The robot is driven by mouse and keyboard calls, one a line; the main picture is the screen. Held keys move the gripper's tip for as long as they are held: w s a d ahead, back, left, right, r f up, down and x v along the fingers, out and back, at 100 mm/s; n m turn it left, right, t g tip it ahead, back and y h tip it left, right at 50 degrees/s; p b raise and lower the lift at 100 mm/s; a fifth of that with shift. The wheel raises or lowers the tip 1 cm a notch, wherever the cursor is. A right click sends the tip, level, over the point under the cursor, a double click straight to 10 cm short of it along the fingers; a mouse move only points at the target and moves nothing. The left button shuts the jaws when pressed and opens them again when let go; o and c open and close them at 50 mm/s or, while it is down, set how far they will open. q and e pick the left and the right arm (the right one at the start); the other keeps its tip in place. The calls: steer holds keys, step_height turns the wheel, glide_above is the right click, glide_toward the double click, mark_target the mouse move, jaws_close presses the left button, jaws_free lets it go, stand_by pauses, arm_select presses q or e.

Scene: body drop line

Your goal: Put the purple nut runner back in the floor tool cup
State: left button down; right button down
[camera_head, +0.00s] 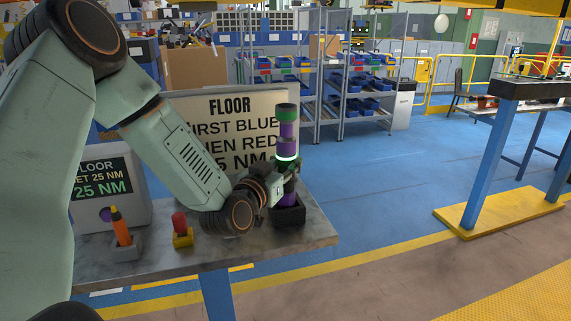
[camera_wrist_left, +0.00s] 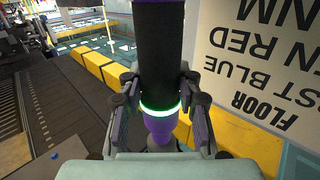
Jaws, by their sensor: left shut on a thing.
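The purple nut runner (camera_head: 286,131) stands upright at the right end of the bench, with green bands and a glowing green ring. My left gripper (camera_head: 286,171) is shut around its middle. In the left wrist view the nut runner (camera_wrist_left: 159,50) runs between both fingers, dark above the lit ring and purple below. The black tool cup (camera_head: 289,215) is directly under it on the bench. The tool's purple lower end reaches the cup's mouth; I cannot tell whether it rests on the bottom. My right gripper is not in view.
The grey bench top (camera_head: 250,246) also holds an orange tool (camera_head: 120,222) in a grey holder and a red-topped piece (camera_head: 180,222) in a yellow holder. A lettered sign (camera_head: 225,110) stands close behind. Blue floor (camera_head: 390,180) is open to the right.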

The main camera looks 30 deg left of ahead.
arm_select(q)
steer(key=shift+f+b, duration=1.1)
steer(key=shift+f, duration=0.3)
stand_by(0.8)
steer(key=c, duration=0.9)
jaws_free()
steer(key=shift+o, duration=0.3)
steer(key=shift+f, duration=0.2)
steer(key=s+p, duration=0.4)
steer(key=s, duration=0.3)
steer(key=shift+d+r+p, duration=0.15)
steer(key=shift+d+p, duration=0.2)
steer(key=shift+d, duration=0.05)
